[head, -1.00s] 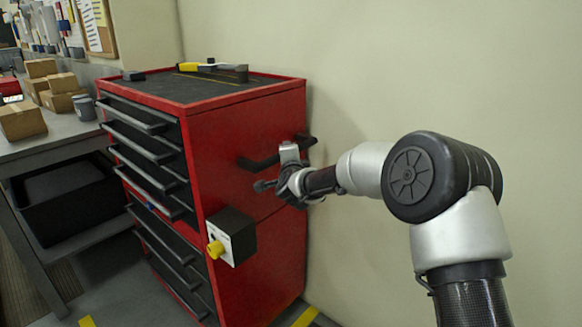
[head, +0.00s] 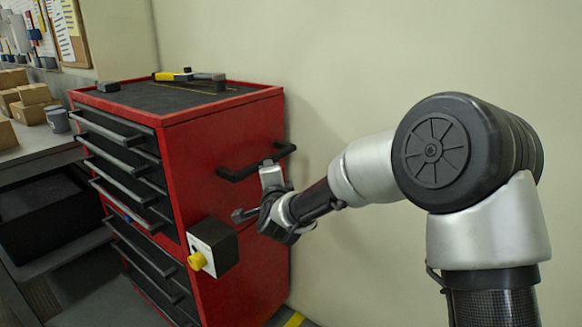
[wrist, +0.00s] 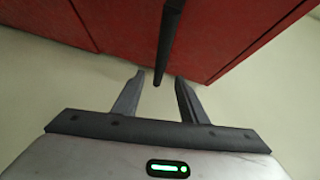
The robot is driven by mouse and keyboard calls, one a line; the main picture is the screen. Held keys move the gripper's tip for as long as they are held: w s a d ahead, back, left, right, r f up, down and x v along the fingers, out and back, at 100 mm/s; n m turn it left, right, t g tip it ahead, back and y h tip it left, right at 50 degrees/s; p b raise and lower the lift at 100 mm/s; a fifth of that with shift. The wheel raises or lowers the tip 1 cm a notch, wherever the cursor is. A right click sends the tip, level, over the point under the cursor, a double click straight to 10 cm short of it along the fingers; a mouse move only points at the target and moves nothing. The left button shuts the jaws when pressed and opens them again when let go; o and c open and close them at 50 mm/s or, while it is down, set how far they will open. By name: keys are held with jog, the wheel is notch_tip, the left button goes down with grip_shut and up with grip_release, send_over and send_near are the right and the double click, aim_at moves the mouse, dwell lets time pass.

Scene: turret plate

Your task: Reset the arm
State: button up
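My gripper (head: 241,215) is in front of the side of the red tool cabinet (head: 205,160), a little below the black side handle (head: 255,164). In the wrist view my gripper (wrist: 157,83) has its two fingers apart with a gap between them, and nothing is held. The dark bar of the handle (wrist: 169,45) shows ahead of the fingertips, its near end reaching toward the gap. My arm comes in from the right, bent at the elbow.
A box with a yellow knob (head: 197,261) is mounted on the cabinet side, left of and below my gripper. A yellow and black tool (head: 190,77) lies on the cabinet top. A bench with cardboard boxes (head: 35,95) stands at left. The plain wall (head: 400,50) is behind my arm.

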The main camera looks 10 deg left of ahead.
jog(key=s+d+r+n+g+h, duration=0.1)
jog(key=s+d+r+n+g, duration=0.15)
jog(key=s+d+n, duration=0.55)
jog(key=s+d+r+n+g+h, duration=0.15)
jog(key=s+d+r, duration=0.3)
jog(key=d, duration=0.75)
jog(key=s+d+f+n+g+h, duration=0.1)
jog(key=s+d+f+g+h, duration=0.15)
jog(key=s+d, duration=0.8)
jog(key=s+d+f+n+g+h, duration=0.1)
jog(key=s+d+f+n+g, duration=0.15)
jog(key=s+d, duration=0.75)
jog(key=s+a+r+p, duration=0.1)
jog(key=s+r+p, duration=0.1)
jog(key=r+p, duration=0.9)
jog(key=s+a+r+m+p, duration=0.1)
jog(key=a+r+p, duration=0.1)
jog(key=r+p, duration=1)
jog(key=shift+s+r+g, duration=0.3)
jog(key=shift+s+r, duration=0.1)
jog(key=shift+r, duration=0.05)
jog(key=shift+c, duration=1)
jog(key=shift+a, duration=0.15)
